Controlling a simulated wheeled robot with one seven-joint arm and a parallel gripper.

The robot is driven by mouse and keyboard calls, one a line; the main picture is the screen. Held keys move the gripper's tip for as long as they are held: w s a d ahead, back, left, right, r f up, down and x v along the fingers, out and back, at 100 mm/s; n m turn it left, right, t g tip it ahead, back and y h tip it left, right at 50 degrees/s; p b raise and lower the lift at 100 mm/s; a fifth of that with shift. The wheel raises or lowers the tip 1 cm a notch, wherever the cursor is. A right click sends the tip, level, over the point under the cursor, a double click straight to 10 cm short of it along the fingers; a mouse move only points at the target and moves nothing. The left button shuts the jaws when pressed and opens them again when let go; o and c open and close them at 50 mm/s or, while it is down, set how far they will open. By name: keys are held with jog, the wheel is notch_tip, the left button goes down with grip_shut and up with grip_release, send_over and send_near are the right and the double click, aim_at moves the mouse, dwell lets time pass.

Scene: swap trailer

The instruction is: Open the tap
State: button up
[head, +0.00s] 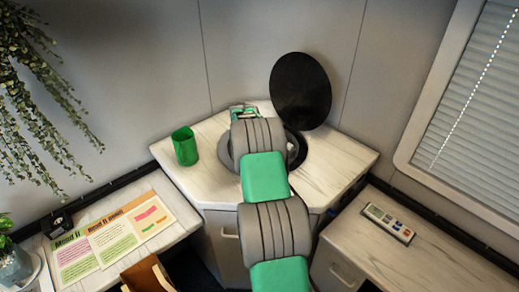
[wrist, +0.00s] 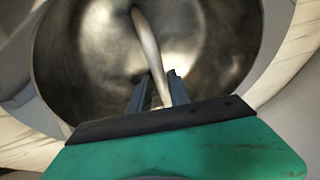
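The tap (wrist: 147,40) is a slim, curved metal piece in the wrist view, crossing the dark metal sink bowl (wrist: 85,65). Its lower end passes between the two fingers of my gripper (wrist: 158,86). The fingers are apart, with a gap beside the tap on the left; the right finger is very close to it, and I cannot tell whether they touch. In the head view my arm reaches over the sink (head: 301,150) and hides the tap and most of the bowl.
A black round lid (head: 300,90) stands upright behind the sink. A green cup (head: 185,147) stands on the corner counter (head: 340,160), left of my arm. A remote (head: 388,222) lies on the right counter; papers (head: 110,240) lie on the left one. A plant (head: 35,90) hangs at upper left.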

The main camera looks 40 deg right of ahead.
grip_shut()
dwell(1.0)
